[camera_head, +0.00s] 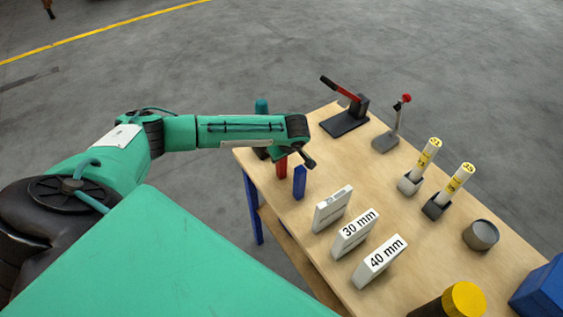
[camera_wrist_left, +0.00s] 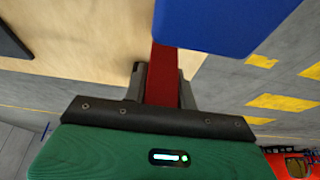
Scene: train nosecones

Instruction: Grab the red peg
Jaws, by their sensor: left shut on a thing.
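The red peg (camera_head: 281,167) is upright at the left end of the wooden table, and its upper part is hidden by my left arm. My left gripper (camera_wrist_left: 162,82) is shut on the red peg, which also shows between the fingers in the left wrist view (camera_wrist_left: 164,66). In the head view the left gripper (camera_head: 285,157) is partly hidden behind my wrist. I cannot tell whether the peg's lower end touches the table. My right gripper is not in view.
A blue peg (camera_head: 299,183) stands close beside the red one; it looms large in the wrist view (camera_wrist_left: 215,20). White label blocks (camera_head: 333,209), a red-handled press (camera_head: 347,118), a red-knobbed lever (camera_head: 387,140), yellow-labelled cylinders (camera_head: 425,158) and a grey round container (camera_head: 481,235) stand on the table (camera_head: 375,190).

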